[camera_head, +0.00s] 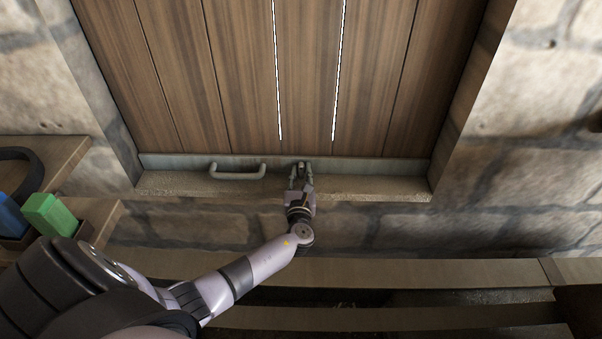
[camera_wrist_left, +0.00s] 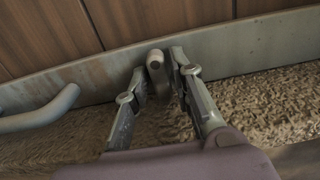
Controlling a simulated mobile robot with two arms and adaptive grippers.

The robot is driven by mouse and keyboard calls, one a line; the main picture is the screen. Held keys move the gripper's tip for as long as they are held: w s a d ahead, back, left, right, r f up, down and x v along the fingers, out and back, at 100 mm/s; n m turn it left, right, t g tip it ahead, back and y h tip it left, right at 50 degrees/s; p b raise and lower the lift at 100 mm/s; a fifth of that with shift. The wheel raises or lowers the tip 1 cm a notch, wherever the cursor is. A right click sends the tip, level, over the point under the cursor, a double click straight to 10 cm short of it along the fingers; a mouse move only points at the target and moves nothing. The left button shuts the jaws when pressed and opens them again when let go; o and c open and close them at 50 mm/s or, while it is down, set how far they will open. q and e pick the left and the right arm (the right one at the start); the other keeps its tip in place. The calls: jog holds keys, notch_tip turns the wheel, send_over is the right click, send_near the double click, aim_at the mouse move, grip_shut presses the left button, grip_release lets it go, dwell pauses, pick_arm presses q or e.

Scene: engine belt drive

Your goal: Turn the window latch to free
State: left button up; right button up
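The window latch (camera_head: 301,165) is a small grey piece on the metal strip along the bottom of the wooden window panel (camera_head: 240,90). In the left wrist view the latch (camera_wrist_left: 155,64) has a rounded top and points downward. My left gripper (camera_head: 300,178) reaches up to it from below. Its two fingertips (camera_wrist_left: 158,74) lie on either side of the latch and appear closed on it. The fingers hide part of the latch's lower end. My right gripper is not in view.
A grey bar handle (camera_head: 238,173) sits on the strip left of the latch. A stone sill (camera_head: 380,187) runs beneath. Wooden shelves with a green block (camera_head: 52,214) stand at the left. A wooden rail (camera_head: 430,272) crosses below the window.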

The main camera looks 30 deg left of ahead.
pick_arm(q)
jog(key=shift+s+d, duration=0.1)
jog(key=v, duration=1.1)
jog(key=shift+s+d, duration=0.25)
jog(key=shift+s, duration=0.05)
